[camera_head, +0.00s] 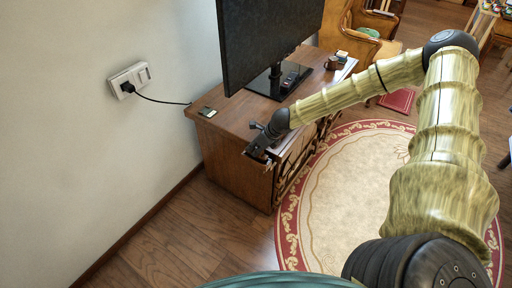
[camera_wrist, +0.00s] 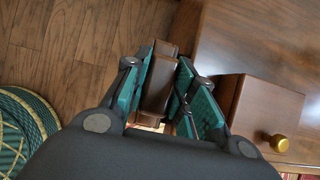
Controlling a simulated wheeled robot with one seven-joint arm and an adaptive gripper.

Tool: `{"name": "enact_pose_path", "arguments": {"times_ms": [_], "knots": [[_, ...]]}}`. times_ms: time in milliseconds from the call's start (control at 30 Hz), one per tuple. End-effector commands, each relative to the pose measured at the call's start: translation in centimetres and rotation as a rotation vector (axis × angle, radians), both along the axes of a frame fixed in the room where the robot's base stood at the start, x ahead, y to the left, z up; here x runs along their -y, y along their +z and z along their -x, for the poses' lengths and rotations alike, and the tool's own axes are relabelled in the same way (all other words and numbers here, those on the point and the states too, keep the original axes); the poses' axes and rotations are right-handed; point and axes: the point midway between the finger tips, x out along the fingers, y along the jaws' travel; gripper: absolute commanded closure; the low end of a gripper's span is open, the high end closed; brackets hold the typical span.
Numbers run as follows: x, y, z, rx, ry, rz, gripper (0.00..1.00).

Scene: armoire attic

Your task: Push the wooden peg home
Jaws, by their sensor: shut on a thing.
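My gripper (camera_head: 258,152) is at the near corner of the brown wooden cabinet (camera_head: 225,137), by its top edge. In the wrist view my gripper (camera_wrist: 163,80) has its teal-padded fingers closed on a brown wooden piece (camera_wrist: 157,84), which looks like the wooden peg. The piece lies between the two pads, and its far end is near the cabinet's edge (camera_wrist: 205,45). I cannot tell whether it sits in a hole or touches the cabinet. In the head view the piece is too small and hidden to make out.
A brown box-like part with a gold knob (camera_wrist: 278,143) juts out right of the fingers. A round rug (camera_head: 345,195) covers the floor to the right.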

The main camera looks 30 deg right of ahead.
Motion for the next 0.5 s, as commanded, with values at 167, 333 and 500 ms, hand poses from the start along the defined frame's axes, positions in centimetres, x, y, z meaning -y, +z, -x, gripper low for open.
{"name": "enact_pose_path", "arguments": {"times_ms": [167, 333, 500], "knots": [[-0.01, -0.41, -0.02, 0.000, 0.000, 0.000, 1.00], [-0.01, -0.72, -0.01, 0.000, 0.000, 0.000, 1.00], [-0.01, -1.04, -0.02, 0.000, 0.000, 0.000, 1.00]]}}
